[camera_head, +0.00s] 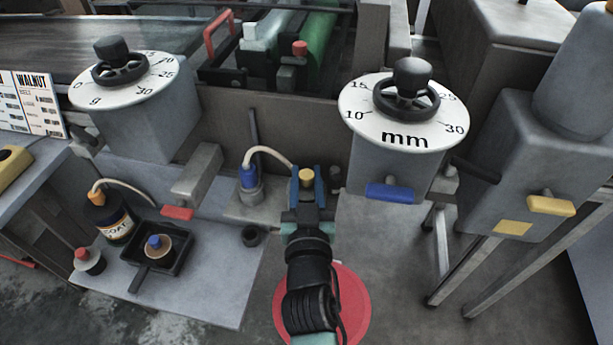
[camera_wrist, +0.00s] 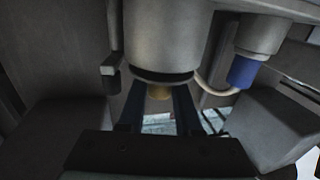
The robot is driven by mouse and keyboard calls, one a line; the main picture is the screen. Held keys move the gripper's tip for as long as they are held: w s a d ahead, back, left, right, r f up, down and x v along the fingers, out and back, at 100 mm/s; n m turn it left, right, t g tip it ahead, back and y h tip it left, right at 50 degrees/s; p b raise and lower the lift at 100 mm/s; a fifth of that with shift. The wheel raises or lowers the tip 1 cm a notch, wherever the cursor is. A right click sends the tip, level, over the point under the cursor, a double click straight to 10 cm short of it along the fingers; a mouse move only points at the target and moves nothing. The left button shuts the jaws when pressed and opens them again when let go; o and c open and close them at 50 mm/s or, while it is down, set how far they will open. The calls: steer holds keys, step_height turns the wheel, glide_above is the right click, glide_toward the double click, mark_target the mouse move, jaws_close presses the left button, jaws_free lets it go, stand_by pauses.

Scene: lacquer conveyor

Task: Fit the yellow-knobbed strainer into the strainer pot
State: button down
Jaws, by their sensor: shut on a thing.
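My gripper (camera_head: 307,180) is shut on the yellow knob (camera_head: 306,175) of the strainer, its blue fingers on either side. In the wrist view the knob (camera_wrist: 160,92) shows between the two dark fingers. That view looks upside down. A grey cylinder (camera_wrist: 165,38) with a dark rim (camera_wrist: 160,75) adjoins the knob there; it may be the strainer pot, but I cannot tell it from the strainer's body. In the head view my gripper hides the strainer's body and what is under it. How deep the strainer sits cannot be seen.
A blue-topped fitting (camera_head: 249,179) with a pale hose stands close left of my gripper. A mm dial box (camera_head: 395,160) stands right. Left are a COAT bottle (camera_head: 110,218), a dark pan (camera_head: 148,262) with a blue-knobbed piece, and a red-knobbed piece (camera_head: 88,263).

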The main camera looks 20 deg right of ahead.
steer(key=shift+f+b, duration=0.3)
steer(key=shift+f, duration=0.05)
steer(key=c, duration=0.5)
jaws_free()
steer(key=shift+b+v, duration=1.15)
steer(key=shift+v, duration=5.35)
